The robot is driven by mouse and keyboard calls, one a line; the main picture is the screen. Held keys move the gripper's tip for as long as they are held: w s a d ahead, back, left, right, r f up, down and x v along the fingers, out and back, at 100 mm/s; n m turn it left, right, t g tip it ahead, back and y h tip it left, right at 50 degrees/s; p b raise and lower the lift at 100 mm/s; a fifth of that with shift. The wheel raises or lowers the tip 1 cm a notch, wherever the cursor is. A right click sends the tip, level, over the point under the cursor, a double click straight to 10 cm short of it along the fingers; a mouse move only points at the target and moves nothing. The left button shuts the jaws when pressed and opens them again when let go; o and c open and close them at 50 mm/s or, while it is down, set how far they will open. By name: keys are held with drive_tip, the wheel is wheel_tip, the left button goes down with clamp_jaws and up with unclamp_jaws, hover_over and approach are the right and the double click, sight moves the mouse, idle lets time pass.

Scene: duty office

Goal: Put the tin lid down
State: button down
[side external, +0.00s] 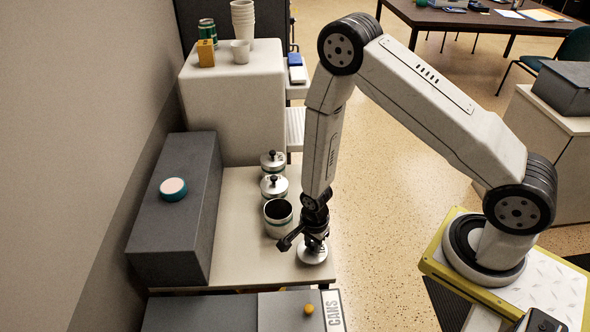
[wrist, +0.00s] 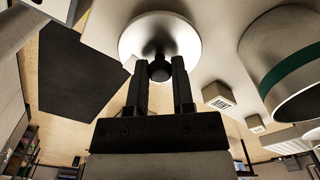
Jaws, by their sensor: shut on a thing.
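The tin lid (side external: 312,253) is a round silver disc with a black knob (wrist: 160,70). My gripper (side external: 314,240) is above it, its fingers shut on the knob, as the wrist view shows. The lid is at the near right corner of the pale table (side external: 240,262). I cannot tell whether its underside touches the tabletop. An open tin (side external: 278,225), pale with a green band, stands upright to the left of the lid. It also shows at the right of the wrist view (wrist: 292,62).
Two lidded tins (side external: 274,188) (side external: 272,162) stand behind the open one. A long grey box (side external: 170,222) with a teal and pink round thing (side external: 173,189) on it borders the left. A grey unit marked CANS (side external: 334,311) stands in front. Bare tabletop lies left of the lid.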

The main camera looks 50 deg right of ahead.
sight(313, 244)
drive_tip(key=shift+f, duration=0.45)
drive_tip(key=shift+f, duration=0.15)
drive_tip(key=shift+c, duration=2.4)
unclamp_jaws()
wheel_tip(313, 244, up, 12)
drive_tip(key=shift+r, duration=0.25)
